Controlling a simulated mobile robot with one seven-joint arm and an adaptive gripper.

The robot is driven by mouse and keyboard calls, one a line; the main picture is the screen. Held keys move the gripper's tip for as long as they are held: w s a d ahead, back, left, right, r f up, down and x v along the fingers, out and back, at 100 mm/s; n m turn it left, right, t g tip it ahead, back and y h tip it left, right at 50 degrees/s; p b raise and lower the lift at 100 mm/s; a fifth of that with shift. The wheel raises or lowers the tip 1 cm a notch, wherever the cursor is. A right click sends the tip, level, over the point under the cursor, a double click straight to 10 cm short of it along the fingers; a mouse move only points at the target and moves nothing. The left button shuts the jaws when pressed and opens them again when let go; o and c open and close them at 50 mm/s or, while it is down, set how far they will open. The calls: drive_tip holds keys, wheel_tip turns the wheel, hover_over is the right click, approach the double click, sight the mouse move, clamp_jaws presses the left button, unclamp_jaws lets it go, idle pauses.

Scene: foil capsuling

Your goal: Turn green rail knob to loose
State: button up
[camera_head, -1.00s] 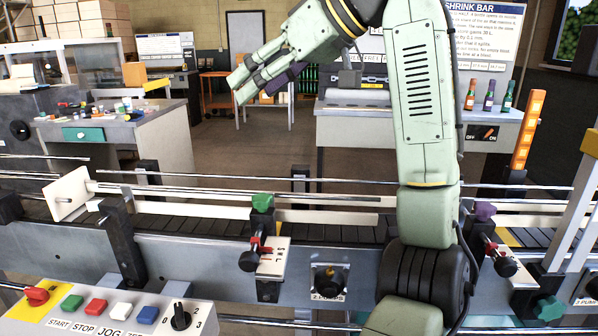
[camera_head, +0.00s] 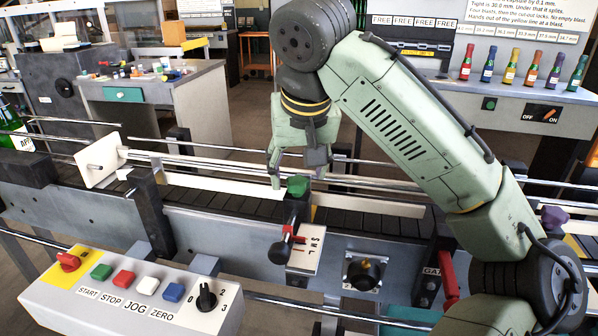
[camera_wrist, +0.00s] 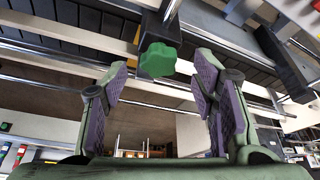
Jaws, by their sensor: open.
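The green rail knob (camera_head: 298,186) sits on top of a dark post at the conveyor's near rail. In the wrist view the green knob (camera_wrist: 158,60) is a lobed shape beyond the fingertips, roughly between them. My gripper (camera_head: 296,172) points down just above and behind the knob in the head view. In the wrist view my gripper (camera_wrist: 165,75) has its purple-padded fingers spread apart and empty. I cannot tell whether a finger touches the knob. Below the knob, a red pointer (camera_head: 288,236) stands beside a white scale plate (camera_head: 308,250) with letters.
A purple knob (camera_head: 553,217) is at the right. A control panel (camera_head: 130,290) with coloured buttons is at the front left. Guide rails (camera_head: 230,152) run along the conveyor (camera_head: 220,200). A brass-tipped black dial (camera_head: 366,272) is right of the scale plate.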

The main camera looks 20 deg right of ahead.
drive_tip(key=shift+x, duration=1.1)
drive_tip(key=shift+c, duration=0.6)
drive_tip(key=c, duration=1)
drive_tip(key=shift+c, duration=0.2)
drive_tip(key=shift+n, duration=0.3)
drive_tip(key=n, duration=0.1)
drive_tip(key=n+y, duration=0.1)
drive_tip(key=n+p, duration=0.1)
drive_tip(key=shift+d+n+y, duration=0.25)
drive_tip(key=shift+n+y, duration=0.15)
drive_tip(key=n+y, duration=0.1)
drive_tip(key=n, duration=0.3)
drive_tip(key=shift+w+d+n+g+y, duration=0.2)
drive_tip(key=shift+n+g+y, duration=0.1)
drive_tip(key=shift+n+y, duration=0.1)
